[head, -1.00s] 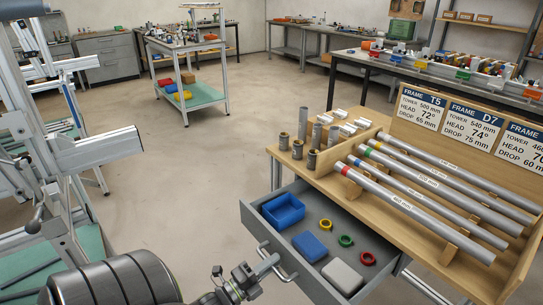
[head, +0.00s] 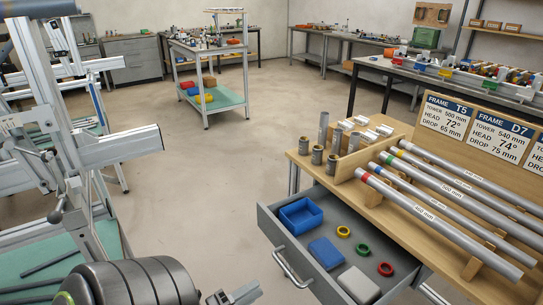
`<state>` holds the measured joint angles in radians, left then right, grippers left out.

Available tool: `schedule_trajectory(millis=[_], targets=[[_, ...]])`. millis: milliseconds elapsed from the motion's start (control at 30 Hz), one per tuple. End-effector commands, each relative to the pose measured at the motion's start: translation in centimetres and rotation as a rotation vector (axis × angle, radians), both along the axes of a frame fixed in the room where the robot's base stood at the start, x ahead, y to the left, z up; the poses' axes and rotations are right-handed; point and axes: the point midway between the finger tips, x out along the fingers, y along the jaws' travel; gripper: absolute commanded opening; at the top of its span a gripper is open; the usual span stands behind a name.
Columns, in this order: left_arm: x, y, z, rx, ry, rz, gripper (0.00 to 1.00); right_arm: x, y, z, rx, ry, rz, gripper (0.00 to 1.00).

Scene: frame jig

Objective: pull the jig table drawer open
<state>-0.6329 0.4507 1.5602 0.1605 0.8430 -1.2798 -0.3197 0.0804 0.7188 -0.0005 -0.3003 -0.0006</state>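The jig table drawer (head: 378,264) is grey and stands pulled out from under the wooden jig table (head: 330,178). Its bar handle (head: 284,268) is on the front panel, toward the lower left. My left gripper (head: 234,295) is at the bottom edge, left of the handle and apart from it. It is partly cut off by the frame, so its opening is unclear. My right gripper is not in view.
The drawer holds a blue tray (head: 285,213), a blue block (head: 325,253), a light grey block (head: 359,284) and several coloured rings. Tubes (head: 450,205) lie on the table. An aluminium frame (head: 120,147) stands at left. The floor between is clear.

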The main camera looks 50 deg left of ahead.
Motion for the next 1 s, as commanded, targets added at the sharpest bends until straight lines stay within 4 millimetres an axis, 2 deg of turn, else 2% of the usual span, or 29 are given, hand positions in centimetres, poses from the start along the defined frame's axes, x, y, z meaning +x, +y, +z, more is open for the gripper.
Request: schedule_trajectory(millis=[100, 333, 500, 1000], targets=[[-2.7, 0.2, -0.7, 0.000, 0.005, 0.001, 0.32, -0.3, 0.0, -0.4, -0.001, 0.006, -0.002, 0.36], [-5.7, 0.5, -1.2, 0.000, 0.002, 0.001, 0.32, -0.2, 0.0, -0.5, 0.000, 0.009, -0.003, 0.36], [-6.3, 0.5, -1.2, 0.000, -0.001, 0.000, 0.32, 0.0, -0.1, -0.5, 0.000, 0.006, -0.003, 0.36], [-6.3, 0.5, -1.2, 0.000, 0.000, 0.000, 0.32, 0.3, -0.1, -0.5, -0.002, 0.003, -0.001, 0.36]])
